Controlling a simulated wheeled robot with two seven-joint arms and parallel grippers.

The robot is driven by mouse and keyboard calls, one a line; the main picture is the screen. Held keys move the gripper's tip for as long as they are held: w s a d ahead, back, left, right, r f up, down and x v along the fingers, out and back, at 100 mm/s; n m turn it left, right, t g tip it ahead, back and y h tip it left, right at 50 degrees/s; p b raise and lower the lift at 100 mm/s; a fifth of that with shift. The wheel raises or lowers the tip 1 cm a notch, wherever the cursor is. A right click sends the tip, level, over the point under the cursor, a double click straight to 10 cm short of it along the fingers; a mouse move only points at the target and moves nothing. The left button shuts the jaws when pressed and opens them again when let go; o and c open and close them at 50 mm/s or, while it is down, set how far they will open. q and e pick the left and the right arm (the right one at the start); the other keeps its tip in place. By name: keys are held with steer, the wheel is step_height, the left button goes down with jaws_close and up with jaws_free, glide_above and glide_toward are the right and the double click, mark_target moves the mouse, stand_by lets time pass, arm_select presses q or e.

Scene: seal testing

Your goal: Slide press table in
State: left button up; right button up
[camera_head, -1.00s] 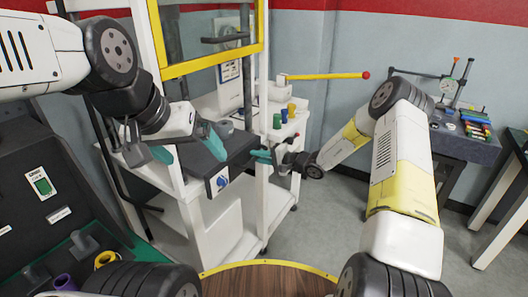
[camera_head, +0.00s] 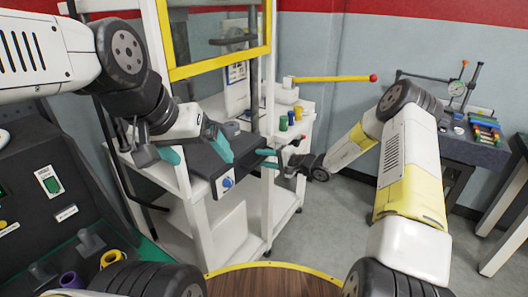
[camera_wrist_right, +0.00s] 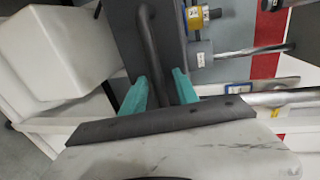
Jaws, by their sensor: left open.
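The press table is a dark slab (camera_head: 207,171) with a blue knob on its front face, jutting from the white press frame (camera_head: 166,32) in the head view. My left gripper (camera_head: 196,151) is open, its teal fingers spread over the slab's near top; whether they touch it is unclear. My right gripper (camera_head: 268,158) is beside the frame's right post. In the right wrist view its teal fingers (camera_wrist_right: 162,88) lie on either side of a dark bent bar (camera_wrist_right: 150,35). I cannot tell whether they grip it.
A yellow lever with a red tip (camera_head: 335,78) sticks out right of the press. Small coloured cylinders (camera_head: 291,120) stand on the white side shelf. A dark bench (camera_head: 470,145) with a dial gauge is at the right. A dark panel (camera_head: 40,190) is at the left. Floor between is clear.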

steer(key=v, duration=0.7)
steer(key=shift+s+d, duration=0.1)
stand_by(1.5)
